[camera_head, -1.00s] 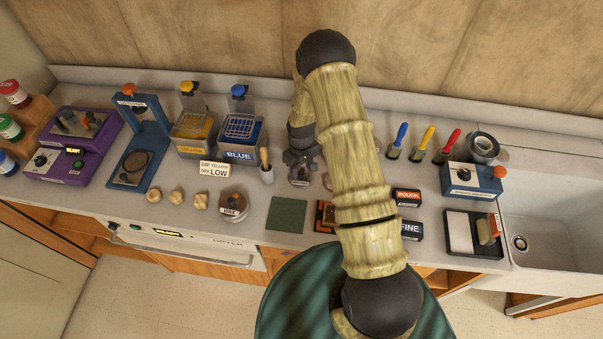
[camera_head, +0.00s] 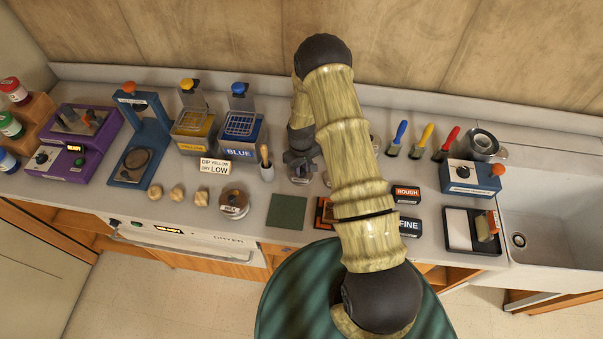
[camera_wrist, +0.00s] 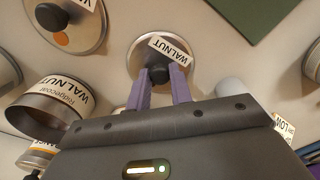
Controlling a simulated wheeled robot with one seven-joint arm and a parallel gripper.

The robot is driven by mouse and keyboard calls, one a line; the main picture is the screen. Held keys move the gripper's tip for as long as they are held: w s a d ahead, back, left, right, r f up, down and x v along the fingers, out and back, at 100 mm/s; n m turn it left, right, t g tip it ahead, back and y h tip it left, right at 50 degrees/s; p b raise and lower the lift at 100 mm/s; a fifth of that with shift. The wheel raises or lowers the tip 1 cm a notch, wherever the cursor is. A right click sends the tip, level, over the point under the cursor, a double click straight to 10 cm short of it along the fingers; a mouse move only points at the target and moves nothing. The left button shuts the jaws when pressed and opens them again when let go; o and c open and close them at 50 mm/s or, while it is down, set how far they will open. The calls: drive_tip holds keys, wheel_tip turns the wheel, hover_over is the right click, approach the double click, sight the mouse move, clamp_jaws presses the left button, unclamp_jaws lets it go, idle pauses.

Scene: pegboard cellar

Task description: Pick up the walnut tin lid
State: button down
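In the wrist view a round grey lid with a black knob (camera_wrist: 158,74) and a WALNUT label lies on the counter, straight ahead of my gripper (camera_wrist: 162,74). The two purple fingers stand on either side of the knob, open; I cannot tell whether they touch it. In the head view my gripper (camera_head: 301,158) points down over this lid (camera_head: 299,180), partly covering it. An open tin (camera_wrist: 40,112) labelled WALNUT stands to the left in the wrist view. A second lid (camera_wrist: 62,38) with an orange dot lies at the upper left, its label cut off.
A green mat (camera_head: 287,212) lies in front of the gripper. A brush pot (camera_head: 266,172), a white LOW sign (camera_head: 215,168) and the blue bath (camera_head: 240,135) stand to the left. My arm hides the counter just right of the gripper.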

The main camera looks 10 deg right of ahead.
drive_tip(key=shift+r, duration=0.15)
wheel_tip(320, 180, up, 10)
drive_tip(key=b, duration=0.3)
drive_tip(key=shift+b, duration=0.4)
idle(0.4)
drive_tip(key=shift+w+f, duration=0.1)
drive_tip(key=shift+f, duration=0.1)
